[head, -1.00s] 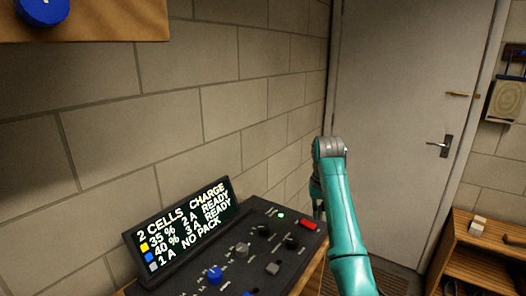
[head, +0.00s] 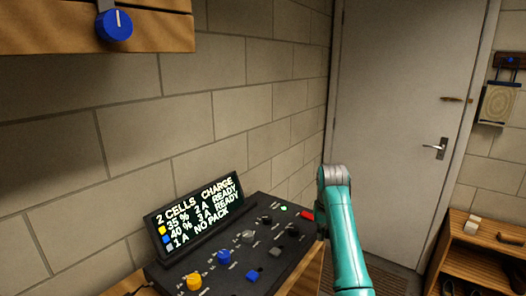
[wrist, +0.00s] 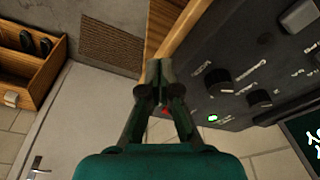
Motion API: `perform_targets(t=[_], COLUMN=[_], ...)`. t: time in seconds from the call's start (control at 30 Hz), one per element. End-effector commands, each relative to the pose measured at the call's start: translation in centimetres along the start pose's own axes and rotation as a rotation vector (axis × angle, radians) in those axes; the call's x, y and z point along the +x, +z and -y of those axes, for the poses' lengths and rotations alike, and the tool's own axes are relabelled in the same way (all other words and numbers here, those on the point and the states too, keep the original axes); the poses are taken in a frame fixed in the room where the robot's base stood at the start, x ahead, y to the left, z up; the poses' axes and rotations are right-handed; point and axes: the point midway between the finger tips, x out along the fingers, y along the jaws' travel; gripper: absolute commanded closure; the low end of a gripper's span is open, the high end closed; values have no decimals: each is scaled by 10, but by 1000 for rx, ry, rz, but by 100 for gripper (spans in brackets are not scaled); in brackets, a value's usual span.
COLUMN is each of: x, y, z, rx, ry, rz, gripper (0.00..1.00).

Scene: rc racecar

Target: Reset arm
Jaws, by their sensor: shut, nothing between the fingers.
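My teal arm (head: 343,230) rises from the bottom of the head view, with its grey joint in front of the wall and door. The arm hides most of my gripper in that view. In the wrist view my gripper (wrist: 158,70) is shut and empty, its dark fingertips pressed together. The fingers show in front of the wooden edge beside the black control panel (wrist: 205,40). I cannot tell the exact gap between the fingertips and the panel.
The panel's charge display (head: 200,212) stands at its back, with a yellow knob (head: 194,282) and a blue knob (head: 224,256) in front. A brick wall lies behind. A grey door (head: 400,120) and wooden shelf unit (head: 490,235) stand at the right.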

Motion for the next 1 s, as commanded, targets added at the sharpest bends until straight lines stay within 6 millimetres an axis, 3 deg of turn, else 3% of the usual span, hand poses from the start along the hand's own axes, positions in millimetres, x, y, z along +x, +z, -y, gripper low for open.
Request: perform_targets(t=[0.27, 0.37, 0.5, 0.7, 1.0], x=[62, 94, 144, 205, 267], y=[24, 39, 70, 122, 212], z=[-2, -3, -5, -9, -17], rx=[-6, -9, -15, -23, -34], ry=[-5, -9, -14, -22, -33], rz=[-51, -82, -139, -223, -350], gripper=[100, 100, 100, 100, 100])
